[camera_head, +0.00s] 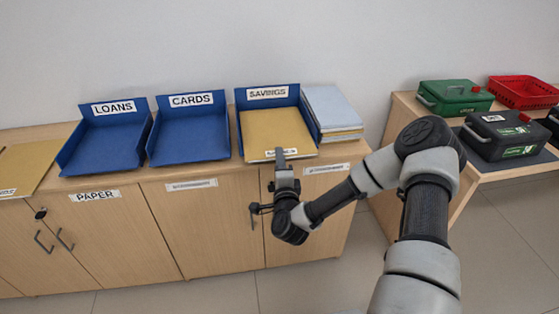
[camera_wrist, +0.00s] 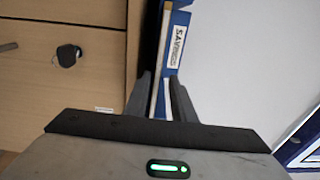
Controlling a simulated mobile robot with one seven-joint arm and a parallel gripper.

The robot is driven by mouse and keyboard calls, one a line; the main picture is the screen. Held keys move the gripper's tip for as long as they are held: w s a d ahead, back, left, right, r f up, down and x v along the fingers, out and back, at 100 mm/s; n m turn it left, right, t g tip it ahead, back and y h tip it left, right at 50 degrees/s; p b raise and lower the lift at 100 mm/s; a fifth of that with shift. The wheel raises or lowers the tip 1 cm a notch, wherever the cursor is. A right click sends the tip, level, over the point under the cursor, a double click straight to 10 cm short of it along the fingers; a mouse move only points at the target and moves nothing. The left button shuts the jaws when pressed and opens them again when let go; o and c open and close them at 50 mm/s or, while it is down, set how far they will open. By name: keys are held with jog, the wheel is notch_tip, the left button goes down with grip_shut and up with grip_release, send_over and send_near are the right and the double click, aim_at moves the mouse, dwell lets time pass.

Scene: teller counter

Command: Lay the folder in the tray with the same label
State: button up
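A tan folder (camera_head: 275,128) lies flat in the blue SAVINGS tray (camera_head: 270,104). A white label on its front edge is partly hidden by my gripper, but looks like SAVINGS. My gripper (camera_head: 281,155) is at the front edge of this folder and tray. In the wrist view, my gripper (camera_wrist: 160,85) has its fingers apart, with a gap between them. The folder (camera_wrist: 163,40) shows as a thin tan strip beyond the fingertips, beside the tray's SAVINGS sign (camera_wrist: 178,48). The LOANS tray (camera_head: 110,140) and CARDS tray (camera_head: 190,135) are empty.
Another tan folder (camera_head: 28,168) lies at the counter's far left, its label unreadable. A stack of folders (camera_head: 332,108) stands right of the SAVINGS tray. A side table holds a green box (camera_head: 455,97), a red basket (camera_head: 525,92) and a black box (camera_head: 503,137).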

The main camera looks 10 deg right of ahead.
dwell(0.3)
jog(key=s+a+p, duration=0.1)
jog(key=s, duration=1.6)
jog(key=w+a+n+g+y, duration=0.4)
jog(key=n+y, duration=0.2)
jog(key=n, duration=0.6)
jog(key=s+d+r+n+g+h, duration=0.2)
jog(key=d+r+n+g+h, duration=0.15)
jog(key=r, duration=0.35)
jog(key=s+d+r+n+g+h, duration=0.1)
jog(key=d+r+n+g+h, duration=0.15)
jog(key=d+r, duration=0.35)
jog(key=s+a+r+g, duration=0.1)
jog(key=s+r, duration=0.3)
jog(key=s, duration=0.3)
jog(key=s+a+r+g+y, duration=0.1)
jog(key=s+r, duration=0.3)
jog(key=s, duration=0.3)
jog(key=s+a+r, duration=0.1)
jog(key=s+r, duration=0.2)
jog(key=s, duration=0.3)
jog(key=shift+n, duration=0.4)
notch_tip(320, 180, up, 23)
jog(key=p, duration=2.3)
jog(key=shift+a+f, duration=0.1)
jog(key=shift+a, duration=0.05)
